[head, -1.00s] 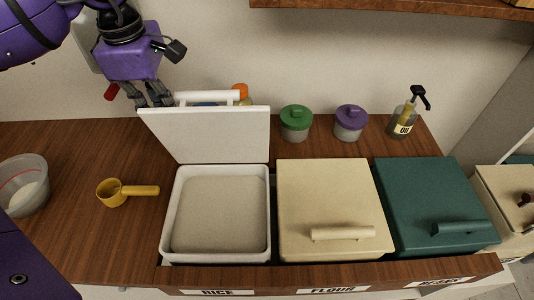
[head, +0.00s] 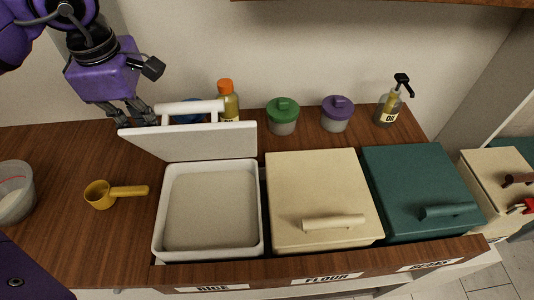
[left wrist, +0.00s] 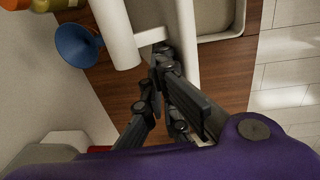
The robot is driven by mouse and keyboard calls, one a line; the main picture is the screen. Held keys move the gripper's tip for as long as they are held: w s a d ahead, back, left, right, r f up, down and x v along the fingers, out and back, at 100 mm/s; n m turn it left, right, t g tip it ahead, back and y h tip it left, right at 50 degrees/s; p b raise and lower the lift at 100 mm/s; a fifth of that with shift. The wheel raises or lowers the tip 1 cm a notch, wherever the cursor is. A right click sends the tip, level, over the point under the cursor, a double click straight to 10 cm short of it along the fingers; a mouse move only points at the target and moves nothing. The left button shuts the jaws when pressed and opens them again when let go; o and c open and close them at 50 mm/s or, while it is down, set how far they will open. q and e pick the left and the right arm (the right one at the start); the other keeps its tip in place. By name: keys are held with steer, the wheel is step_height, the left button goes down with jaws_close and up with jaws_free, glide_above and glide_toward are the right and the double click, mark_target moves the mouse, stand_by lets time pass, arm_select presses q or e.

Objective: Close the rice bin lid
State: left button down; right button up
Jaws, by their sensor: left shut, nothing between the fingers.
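The rice bin (head: 160,225) is the white bin at the left of the drawer, above the RICE label, with a pale fill (head: 212,205) inside. Its white lid (head: 195,143) stands open, hinged at the back and tilted up, with its bar handle (head: 190,108) on the far side. My left gripper (head: 143,119) is shut and empty behind the lid's upper left corner. In the left wrist view the shut fingers (left wrist: 160,85) are close to the lid handle (left wrist: 115,30); I cannot tell whether they touch the lid. My right gripper is not in view.
A beige flour bin (head: 315,190) and a green bin (head: 420,185) stand closed to the right. A yellow scoop (head: 98,195) and a bowl (head: 15,190) lie left. An orange-capped bottle (head: 228,98) and a blue item (head: 188,107) stand behind the lid.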

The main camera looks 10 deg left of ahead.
arm_select(q)
steer(key=shift+s+f, duration=0.1)
steer(key=shift+s, duration=0.15)
steer(key=shift+s+d+f, duration=0.15)
steer(key=shift+s+f, duration=0.15)
steer(key=shift+s, duration=0.3)
steer(key=shift+s+d+f, duration=0.15)
steer(key=shift+s+f, duration=0.2)
steer(key=shift+s, duration=0.2)
steer(key=shift+s+d+f, duration=0.15)
steer(key=shift+s+f, duration=0.15)
steer(key=shift+s, duration=0.3)
steer(key=shift+f, duration=0.1)
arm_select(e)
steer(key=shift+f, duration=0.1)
arm_select(q)
steer(key=shift+s+d+f, duration=0.2)
steer(key=shift+s+f, duration=0.4)
steer(key=shift+s, duration=0.2)
steer(key=shift+s+d+f, duration=0.2)
steer(key=shift+s+f, duration=0.35)
steer(key=shift+s, duration=0.2)
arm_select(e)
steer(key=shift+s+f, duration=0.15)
arm_select(q)
steer(key=shift+r, duration=0.1)
